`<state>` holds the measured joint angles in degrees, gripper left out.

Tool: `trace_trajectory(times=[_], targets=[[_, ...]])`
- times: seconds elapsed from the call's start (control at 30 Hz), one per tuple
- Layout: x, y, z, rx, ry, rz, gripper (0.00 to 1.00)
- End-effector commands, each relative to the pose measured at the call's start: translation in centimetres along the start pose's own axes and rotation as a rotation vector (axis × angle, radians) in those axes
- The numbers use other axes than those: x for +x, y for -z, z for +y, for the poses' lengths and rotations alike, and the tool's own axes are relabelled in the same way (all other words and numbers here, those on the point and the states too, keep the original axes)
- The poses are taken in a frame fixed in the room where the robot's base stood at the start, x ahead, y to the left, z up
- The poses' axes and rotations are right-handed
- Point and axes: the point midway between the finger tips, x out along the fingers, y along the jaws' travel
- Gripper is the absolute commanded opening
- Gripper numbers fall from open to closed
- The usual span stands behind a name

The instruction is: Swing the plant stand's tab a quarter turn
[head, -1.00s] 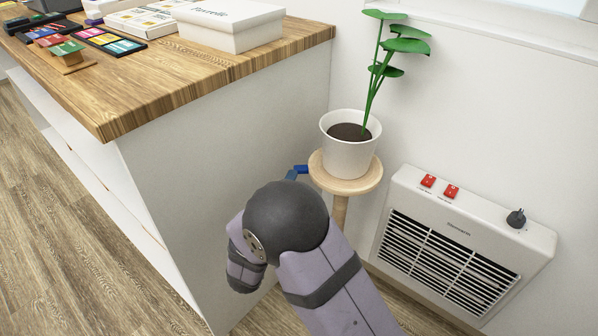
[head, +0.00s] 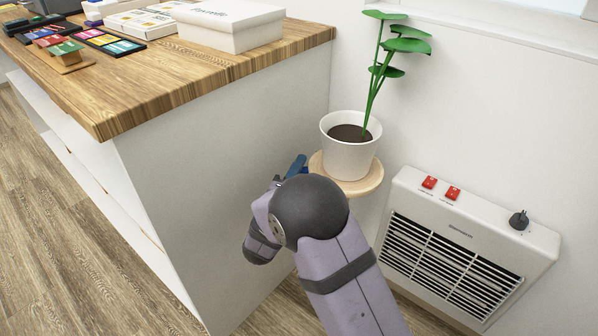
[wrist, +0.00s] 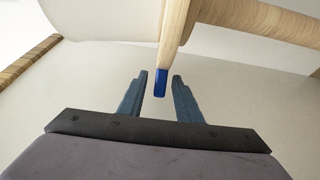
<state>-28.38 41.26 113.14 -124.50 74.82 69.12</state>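The plant stand (head: 368,188) has a round pale wooden top with a potted plant (head: 349,158) on it. Its small blue tab (wrist: 160,85) sticks out from the rim of the top in the wrist view, where the stand (wrist: 176,35) shows edge-on. My gripper (wrist: 161,76) is open. The tab lies between its two fingers, with a visible gap on each side. In the head view my gripper (head: 297,165) is at the left side of the stand's top. My wrist hides the stand's post there, and the tab cannot be told clearly from the fingers.
A white cabinet (head: 220,170) with a wooden top stands close on the left, holding a white box (head: 228,28) and colour sets. A white heater (head: 460,245) with red switches is on the wall at right. Bare wall lies behind the stand.

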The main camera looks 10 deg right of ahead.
Motion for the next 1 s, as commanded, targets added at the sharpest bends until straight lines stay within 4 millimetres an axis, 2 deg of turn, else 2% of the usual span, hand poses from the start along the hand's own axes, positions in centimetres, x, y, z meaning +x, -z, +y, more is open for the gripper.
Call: trace_trajectory(times=[0.03, 0.17, 0.47, 1.0], targets=[[0.0, 0.0, 0.0, 0.0, 0.0, 0.0, 0.31], [0.0, 0.0, 0.0, 0.0, 0.0, 0.0, 0.0], [0.3, 0.1, -0.1, 0.001, -0.004, -0.02, 0.0], [3.1, 0.9, 0.1, 0.001, -0.005, -0.26, 0.0]])
